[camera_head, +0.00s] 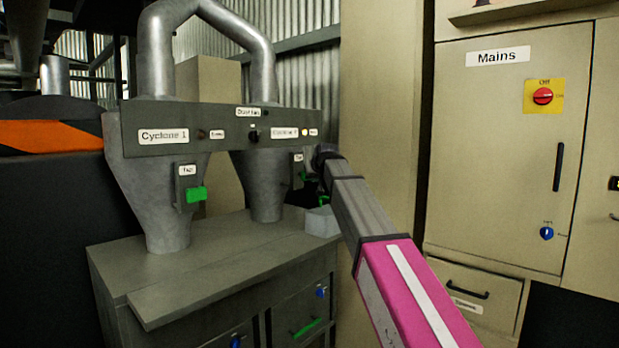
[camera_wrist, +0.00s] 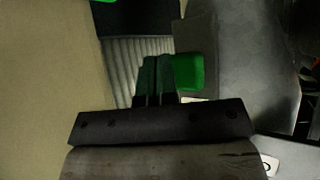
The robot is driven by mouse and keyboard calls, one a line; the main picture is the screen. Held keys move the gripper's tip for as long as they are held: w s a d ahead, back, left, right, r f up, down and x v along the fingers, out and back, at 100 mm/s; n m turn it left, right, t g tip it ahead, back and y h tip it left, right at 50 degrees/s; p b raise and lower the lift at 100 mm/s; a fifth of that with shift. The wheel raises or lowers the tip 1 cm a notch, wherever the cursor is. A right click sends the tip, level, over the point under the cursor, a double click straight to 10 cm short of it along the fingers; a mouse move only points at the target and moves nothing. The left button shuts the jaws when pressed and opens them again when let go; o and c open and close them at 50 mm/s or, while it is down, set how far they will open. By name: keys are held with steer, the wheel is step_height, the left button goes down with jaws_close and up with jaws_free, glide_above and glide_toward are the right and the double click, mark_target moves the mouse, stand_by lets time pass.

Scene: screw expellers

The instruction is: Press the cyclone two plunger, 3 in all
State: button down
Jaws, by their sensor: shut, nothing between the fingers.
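The cyclone two cone (camera_head: 265,188) is the right-hand grey funnel under the panel in the head view. Its small tag plate (camera_head: 297,168) and a sliver of its green plunger (camera_head: 303,176) show beside my gripper (camera_head: 325,158), which partly covers that area. In the wrist view the green plunger (camera_wrist: 188,72) is a bright block just right of my gripper's fingertips (camera_wrist: 155,65). The fingers are closed together and empty. They overlap the plunger's left edge in the picture; I cannot tell whether they touch it.
The panel (camera_head: 220,128) has a lit lamp (camera_head: 305,132) by the Cyclone 2 label. Cyclone 1 has its own green plunger (camera_head: 196,194). A grey container (camera_head: 322,222) stands on the cabinet (camera_head: 190,262) below my gripper. A Mains cabinet (camera_head: 505,130) stands at right.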

steer(key=shift+w+a, duration=0.55)
steer(key=shift+a, duration=0.2)
stand_by(1.0)
stand_by(0.3)
steer(key=shift+s+d, duration=0.95)
steer(key=shift+d, duration=0.3)
steer(key=shift+s+d, duration=0.8)
steer(key=shift+d, duration=0.2)
steer(key=shift+s+d, duration=0.75)
steer(key=shift+d, duration=0.25)
